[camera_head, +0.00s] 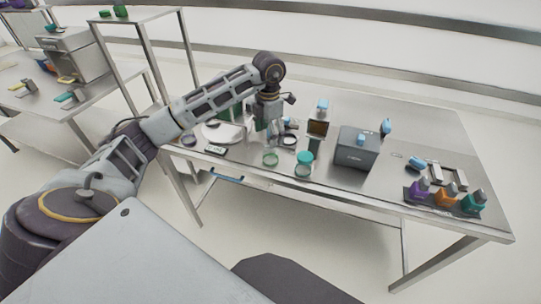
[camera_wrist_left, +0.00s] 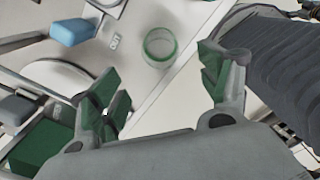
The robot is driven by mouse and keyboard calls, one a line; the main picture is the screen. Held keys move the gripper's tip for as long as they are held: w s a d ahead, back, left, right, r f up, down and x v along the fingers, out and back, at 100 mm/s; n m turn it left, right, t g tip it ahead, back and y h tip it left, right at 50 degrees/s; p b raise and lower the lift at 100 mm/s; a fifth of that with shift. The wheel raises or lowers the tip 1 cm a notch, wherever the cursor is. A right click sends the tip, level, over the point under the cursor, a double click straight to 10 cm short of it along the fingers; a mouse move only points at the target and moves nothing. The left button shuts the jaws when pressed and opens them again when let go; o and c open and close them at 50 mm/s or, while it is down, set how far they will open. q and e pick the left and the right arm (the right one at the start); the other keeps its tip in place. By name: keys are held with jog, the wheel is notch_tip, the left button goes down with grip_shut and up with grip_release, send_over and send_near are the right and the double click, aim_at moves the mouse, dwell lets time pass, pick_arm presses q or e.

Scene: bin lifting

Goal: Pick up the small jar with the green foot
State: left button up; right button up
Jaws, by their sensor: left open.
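A small clear round jar with green at its bottom (camera_wrist_left: 160,46) stands near the table's edge in the left wrist view. It appears to be the pale green round jar (camera_head: 271,159) at the table's front edge in the head view. My left gripper (camera_head: 270,130) hangs above the table, a little behind that jar in the picture. In the left wrist view my left gripper (camera_wrist_left: 158,88) is open, its green-padded fingers wide apart with nothing between them. The jar shows beyond the gap, apart from both fingers. My right gripper is not in view.
A teal-topped round container (camera_head: 303,165) stands just right of the jar. A dark grey box (camera_head: 356,148) stands farther right, and purple, orange and teal bottles (camera_head: 445,197) are at the right end. A blue piece (camera_wrist_left: 73,31) lies left of the jar in the wrist view.

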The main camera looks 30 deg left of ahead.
aim_at(269, 148)
pick_arm(q)
notch_tip(269, 148, down, 3)
jog(key=shift+f, duration=1.05)
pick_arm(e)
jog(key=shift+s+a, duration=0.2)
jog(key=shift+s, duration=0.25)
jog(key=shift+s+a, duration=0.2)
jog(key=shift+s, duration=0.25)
